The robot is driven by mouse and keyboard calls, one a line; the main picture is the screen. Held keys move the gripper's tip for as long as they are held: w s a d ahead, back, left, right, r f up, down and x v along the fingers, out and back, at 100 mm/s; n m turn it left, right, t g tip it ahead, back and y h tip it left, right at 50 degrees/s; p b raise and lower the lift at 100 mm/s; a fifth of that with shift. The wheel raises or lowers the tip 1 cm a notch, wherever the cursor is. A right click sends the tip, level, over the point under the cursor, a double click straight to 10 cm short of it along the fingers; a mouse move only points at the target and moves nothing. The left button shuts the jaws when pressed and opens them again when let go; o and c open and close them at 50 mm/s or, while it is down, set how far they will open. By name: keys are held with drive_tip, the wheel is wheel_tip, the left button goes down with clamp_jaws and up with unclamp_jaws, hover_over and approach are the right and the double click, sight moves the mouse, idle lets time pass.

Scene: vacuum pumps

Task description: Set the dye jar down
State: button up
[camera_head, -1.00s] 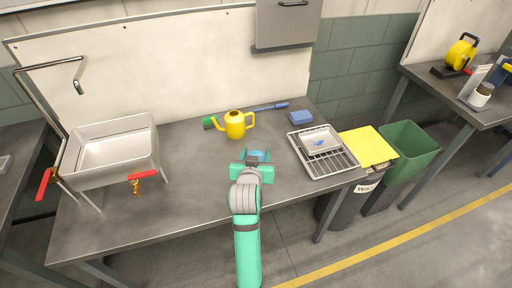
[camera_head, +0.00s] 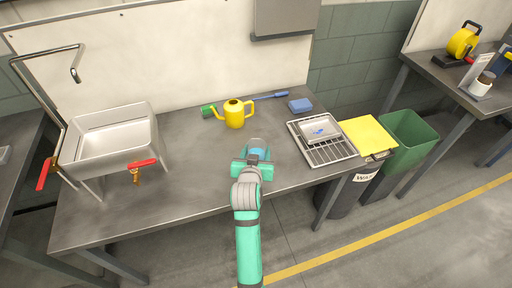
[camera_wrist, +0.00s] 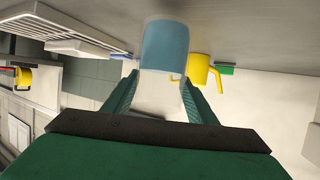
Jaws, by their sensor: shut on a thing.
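The dye jar (camera_wrist: 165,46) is a round jar with blue colour in it, held between my gripper's fingers. In the head view the jar (camera_head: 257,151) is over the front middle of the grey workbench (camera_head: 190,170), partly hidden by my gripper. My gripper (camera_head: 258,158) is shut on it, and its green fingers flank the jar in the wrist view. The wrist view is upside down, with the bench along the top. The jar's blue end is close to the bench surface; I cannot tell whether it touches.
A yellow watering can (camera_head: 234,114) stands behind the jar. A blue sponge (camera_head: 300,105) and a blue-handled brush lie at the back. A metal sink (camera_head: 112,140) stands left. Bench left of the jar is clear.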

drive_tip(key=shift+a+f, duration=0.15)
drive_tip(key=shift+f, duration=0.05)
idle(0.3)
drive_tip(key=shift+a, duration=0.1)
drive_tip(key=shift+f, duration=0.7)
drive_tip(key=shift+f, duration=0.3)
drive_tip(key=o, duration=1.5)
drive_tip(key=d+v, duration=0.1)
drive_tip(key=v, duration=0.9)
drive_tip(key=shift+s+a, duration=0.4)
drive_tip(key=shift+r, duration=0.15)
clamp_jaws()
